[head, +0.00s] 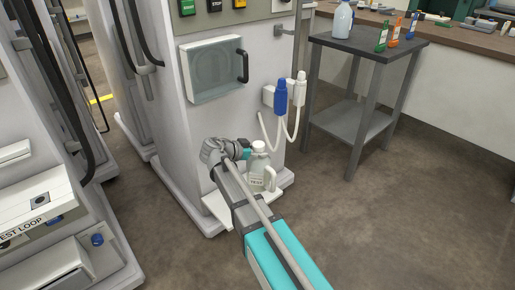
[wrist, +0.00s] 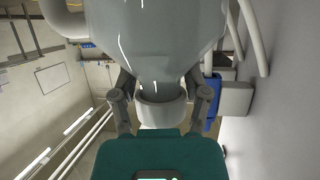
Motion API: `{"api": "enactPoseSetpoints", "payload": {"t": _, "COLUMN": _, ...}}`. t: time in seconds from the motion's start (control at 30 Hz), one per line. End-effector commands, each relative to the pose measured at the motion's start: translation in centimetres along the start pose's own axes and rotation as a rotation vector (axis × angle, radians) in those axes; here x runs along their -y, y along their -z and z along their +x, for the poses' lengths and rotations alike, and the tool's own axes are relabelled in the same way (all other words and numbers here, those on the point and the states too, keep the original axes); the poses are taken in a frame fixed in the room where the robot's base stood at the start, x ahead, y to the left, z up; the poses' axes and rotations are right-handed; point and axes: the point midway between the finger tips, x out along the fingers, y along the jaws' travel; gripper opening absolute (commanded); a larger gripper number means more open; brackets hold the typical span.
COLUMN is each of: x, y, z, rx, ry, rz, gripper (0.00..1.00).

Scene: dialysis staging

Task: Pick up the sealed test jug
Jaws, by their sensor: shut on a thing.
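The sealed test jug (head: 258,170) is a pale translucent bottle with a white cap, a side handle and a printed label. It is upright at the low front ledge of the dialysis machine in the head view; whether its base touches the ledge I cannot tell. My gripper (head: 246,153) reaches it from the left, near its neck. In the wrist view the jug's body (wrist: 155,40) fills the top middle, and the fingers of my gripper (wrist: 160,92) close on both sides of its neck. Part of the jug is hidden behind the gripper.
The machine (head: 225,120) stands right behind the jug, with a blue connector (head: 281,95) and a white connector (head: 299,90) on hoses above it. A grey side table (head: 365,45) holding bottles stands at the right. Another machine (head: 40,215) is at the left. Floor at the right is clear.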

Motion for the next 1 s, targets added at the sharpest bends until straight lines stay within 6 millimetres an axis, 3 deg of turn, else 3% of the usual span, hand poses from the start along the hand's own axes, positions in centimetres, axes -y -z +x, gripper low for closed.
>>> {"api": "enactPoseSetpoints", "payload": {"t": 0.1, "x": -0.8, "y": 1.1, "z": -0.7, "rx": -0.002, "ry": 0.000, "rz": 0.000, "gripper": 0.00}}
{"api": "enactPoseSetpoints", "payload": {"t": 0.6, "x": -7.6, "y": 2.9, "z": -4.0, "rx": -0.002, "ry": 0.000, "rz": -0.001, "gripper": 0.00}}
{"api": "enactPoseSetpoints", "payload": {"t": 1.0, "x": -9.1, "y": 3.2, "z": -4.8, "rx": -0.002, "ry": -0.001, "rz": 0.000, "gripper": 0.00}}
